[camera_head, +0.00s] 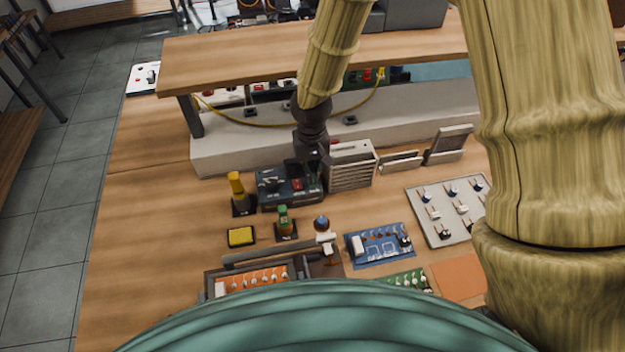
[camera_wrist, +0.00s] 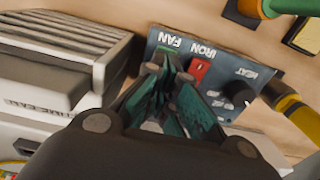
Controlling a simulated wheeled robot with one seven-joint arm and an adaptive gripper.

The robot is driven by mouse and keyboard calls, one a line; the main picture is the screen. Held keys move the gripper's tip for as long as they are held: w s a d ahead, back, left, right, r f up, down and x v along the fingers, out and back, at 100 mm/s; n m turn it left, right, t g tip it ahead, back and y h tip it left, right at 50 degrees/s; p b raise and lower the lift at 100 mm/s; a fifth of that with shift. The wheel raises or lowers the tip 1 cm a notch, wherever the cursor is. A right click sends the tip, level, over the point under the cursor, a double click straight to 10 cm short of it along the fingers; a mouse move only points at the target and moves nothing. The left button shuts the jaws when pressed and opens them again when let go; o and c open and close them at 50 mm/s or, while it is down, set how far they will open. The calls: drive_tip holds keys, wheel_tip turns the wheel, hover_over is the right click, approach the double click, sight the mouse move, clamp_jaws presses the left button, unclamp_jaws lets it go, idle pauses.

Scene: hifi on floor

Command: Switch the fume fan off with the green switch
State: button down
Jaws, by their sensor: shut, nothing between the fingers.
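A dark control panel (camera_head: 290,184) stands on the bench, left of the pale slatted fume fan (camera_head: 352,166). In the wrist view the panel (camera_wrist: 240,75) carries upside-down labels FAN, IRON and HEAT, and the fume fan (camera_wrist: 60,55) is at the left. A red switch (camera_wrist: 200,70) shows by IRON, with a dark knob by HEAT. My gripper (camera_wrist: 170,76) is shut and empty, its tips over the FAN part of the panel. The green switch there is largely hidden by the fingers; contact cannot be told. In the head view my gripper (camera_head: 308,172) is at the panel's right side.
A yellow-topped holder (camera_head: 238,195) and a green-capped bottle (camera_head: 284,222) stand close left and in front of the panel. A raised wooden shelf (camera_head: 230,65) runs behind. Circuit boards (camera_head: 380,244) lie in front. The bench's left side is clear.

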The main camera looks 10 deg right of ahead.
drive_tip(key=shift+r+p, duration=2.65)
drive_tip(key=shift+r, duration=0.8)
